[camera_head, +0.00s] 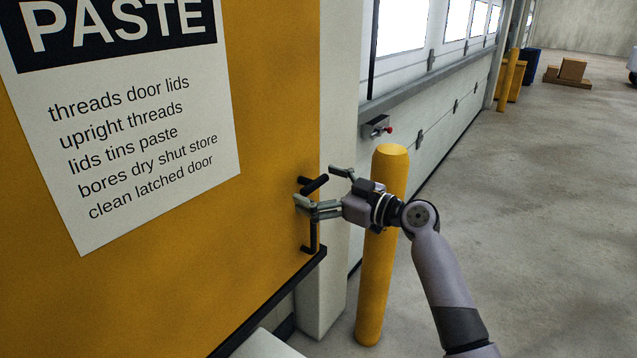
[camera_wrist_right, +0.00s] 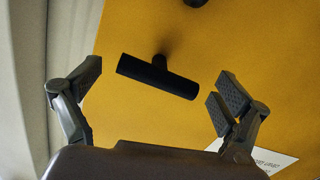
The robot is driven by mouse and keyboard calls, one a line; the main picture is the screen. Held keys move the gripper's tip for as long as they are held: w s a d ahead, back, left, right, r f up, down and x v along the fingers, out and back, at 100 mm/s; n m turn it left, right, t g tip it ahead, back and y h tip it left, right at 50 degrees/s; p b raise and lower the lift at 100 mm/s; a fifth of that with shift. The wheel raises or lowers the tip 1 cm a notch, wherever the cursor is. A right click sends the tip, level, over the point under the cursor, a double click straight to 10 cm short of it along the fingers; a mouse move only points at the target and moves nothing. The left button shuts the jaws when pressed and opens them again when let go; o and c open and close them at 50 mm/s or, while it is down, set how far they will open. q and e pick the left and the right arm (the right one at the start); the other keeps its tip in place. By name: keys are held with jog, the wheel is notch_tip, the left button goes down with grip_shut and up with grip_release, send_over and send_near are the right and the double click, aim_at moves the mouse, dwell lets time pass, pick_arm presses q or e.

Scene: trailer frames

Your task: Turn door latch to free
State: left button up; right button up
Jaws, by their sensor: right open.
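The black T-shaped door latch (camera_head: 314,185) sits on the right edge of the yellow door (camera_head: 270,120), its bar slanting up to the right. In the right wrist view the latch (camera_wrist_right: 157,76) tilts down to the right and stands off the yellow face. My right gripper (camera_head: 321,187) is open at the latch. In the wrist view its fingers (camera_wrist_right: 156,92) are spread on either side of the bar, with a gap to both ends. A black upright handle (camera_head: 312,238) is below the latch, partly hidden by the gripper. My left gripper is out of view.
A yellow bollard (camera_head: 373,290) stands close behind my right wrist. A pale post (camera_head: 336,100) is just right of the door. A white sign (camera_head: 140,150) is on the door. The concrete floor (camera_head: 540,220) to the right is clear, with boxes (camera_head: 571,70) far back.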

jog(key=shift+c, duration=0.5)
jog(key=c, duration=0.9)
